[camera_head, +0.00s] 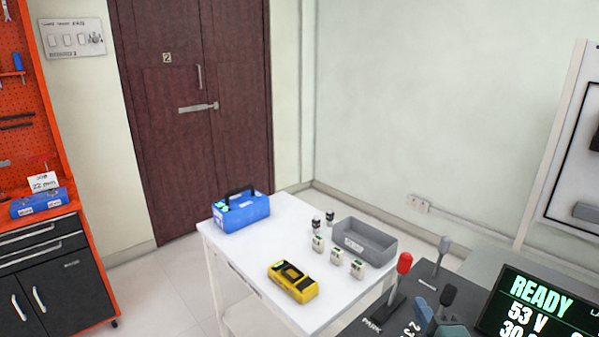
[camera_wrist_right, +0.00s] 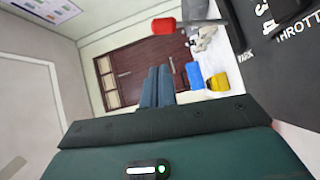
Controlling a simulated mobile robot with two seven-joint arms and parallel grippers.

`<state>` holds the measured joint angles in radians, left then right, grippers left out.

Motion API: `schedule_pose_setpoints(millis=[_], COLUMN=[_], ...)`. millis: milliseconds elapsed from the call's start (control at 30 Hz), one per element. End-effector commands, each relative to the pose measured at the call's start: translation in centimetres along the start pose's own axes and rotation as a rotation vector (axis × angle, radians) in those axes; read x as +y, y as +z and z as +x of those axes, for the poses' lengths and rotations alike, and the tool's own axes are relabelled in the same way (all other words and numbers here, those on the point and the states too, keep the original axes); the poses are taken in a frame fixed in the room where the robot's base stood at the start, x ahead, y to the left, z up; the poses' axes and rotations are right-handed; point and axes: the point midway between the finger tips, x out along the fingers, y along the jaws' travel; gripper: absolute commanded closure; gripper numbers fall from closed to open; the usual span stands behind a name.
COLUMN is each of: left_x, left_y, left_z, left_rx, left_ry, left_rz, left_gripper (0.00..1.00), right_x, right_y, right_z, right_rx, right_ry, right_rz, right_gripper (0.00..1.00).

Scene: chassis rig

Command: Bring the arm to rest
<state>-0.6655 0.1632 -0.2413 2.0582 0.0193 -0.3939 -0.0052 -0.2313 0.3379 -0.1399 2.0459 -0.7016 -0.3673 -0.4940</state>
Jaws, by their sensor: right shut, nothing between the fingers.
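My right gripper (camera_wrist_right: 157,76) shows in the wrist view. Its two blue-grey fingers lie side by side, shut, with nothing between them. A lever with a red knob (camera_wrist_right: 165,27) shows beside the fingers in that view; I see no contact. The same red knob (camera_head: 404,263) stands up from the dark control panel (camera_head: 357,326) in the head view. My left gripper is not in view.
A white table (camera_head: 245,262) holds a blue toolbox (camera_head: 240,211), a yellow case (camera_head: 292,282), a grey bin (camera_head: 364,241) and several small parts. A display (camera_head: 540,305) reading READY stands at the lower right. An orange tool bench (camera_head: 70,200) is at left. The floor between bench and table is clear.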

Motion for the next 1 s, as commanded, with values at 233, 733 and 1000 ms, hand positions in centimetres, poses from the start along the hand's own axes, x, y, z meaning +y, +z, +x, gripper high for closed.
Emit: schedule_pose_setpoints(millis=[233,733,1000], left_x=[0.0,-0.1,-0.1], left_y=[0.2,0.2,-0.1], left_z=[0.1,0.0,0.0], left_rx=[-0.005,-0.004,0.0], left_ry=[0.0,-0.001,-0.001], left_rz=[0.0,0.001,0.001], left_gripper=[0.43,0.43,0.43], right_x=[-7.1,-12.2,-13.6], right_y=[1.8,-2.0,-3.7], right_z=[-8.4,-21.3,-22.4], right_rx=[-0.401,-0.8,-0.795], right_ry=[-0.405,-0.901,-0.959], right_rz=[0.629,1.068,1.143], right_gripper=[1.0,1.0,1.0])
